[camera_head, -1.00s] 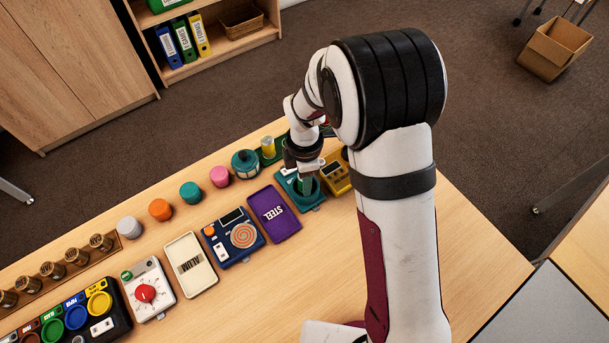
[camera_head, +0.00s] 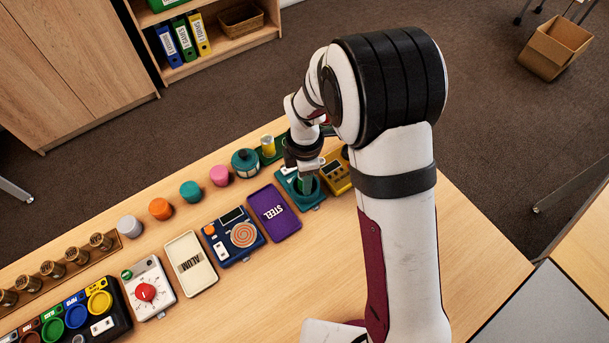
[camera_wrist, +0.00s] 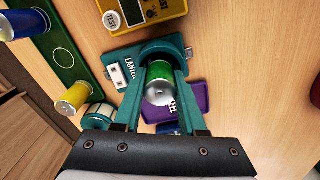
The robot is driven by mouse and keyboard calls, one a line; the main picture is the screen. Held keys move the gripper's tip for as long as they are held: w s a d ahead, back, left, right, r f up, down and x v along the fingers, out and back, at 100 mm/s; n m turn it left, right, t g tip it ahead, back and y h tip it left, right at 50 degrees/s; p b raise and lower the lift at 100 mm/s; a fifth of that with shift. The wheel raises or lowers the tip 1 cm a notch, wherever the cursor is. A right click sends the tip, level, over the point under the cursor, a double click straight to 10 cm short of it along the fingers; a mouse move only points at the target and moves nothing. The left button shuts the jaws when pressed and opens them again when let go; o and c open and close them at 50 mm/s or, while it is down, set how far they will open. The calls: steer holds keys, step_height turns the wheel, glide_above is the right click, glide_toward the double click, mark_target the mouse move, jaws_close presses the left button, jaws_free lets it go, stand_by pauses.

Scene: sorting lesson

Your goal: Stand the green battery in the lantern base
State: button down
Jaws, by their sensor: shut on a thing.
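My gripper (camera_wrist: 159,95) is shut on the green battery (camera_wrist: 159,73), one finger on each side of it. In the wrist view the battery shows its silver end toward the camera and its far end is inside the round cup of the teal lantern base (camera_wrist: 118,75). Whether it touches the bottom of the cup cannot be told. The green battery shows there only as a small patch between the fingers.
A yellow tester (camera_head: 337,177) stands close to the right of the lantern base. A purple STEEL tray (camera_head: 289,226) lies close on its left. Behind are a teal lantern top (camera_head: 245,162) and a green rack (camera_wrist: 63,58) with a yellow battery (camera_wrist: 74,99).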

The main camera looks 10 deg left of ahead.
steer(key=shift+f, duration=0.4)
steer(key=shift+r, duration=0.65)
steer(key=shift+f, duration=0.6)
stand_by(0.7)
steer(key=shift+r, duration=0.65)
steer(key=shift+f, duration=0.8)
stand_by(0.4)
steer(key=c, duration=0.8)
jaws_free()
steer(key=shift+o, duration=0.2)
steer(key=shift+r, duration=5.55)
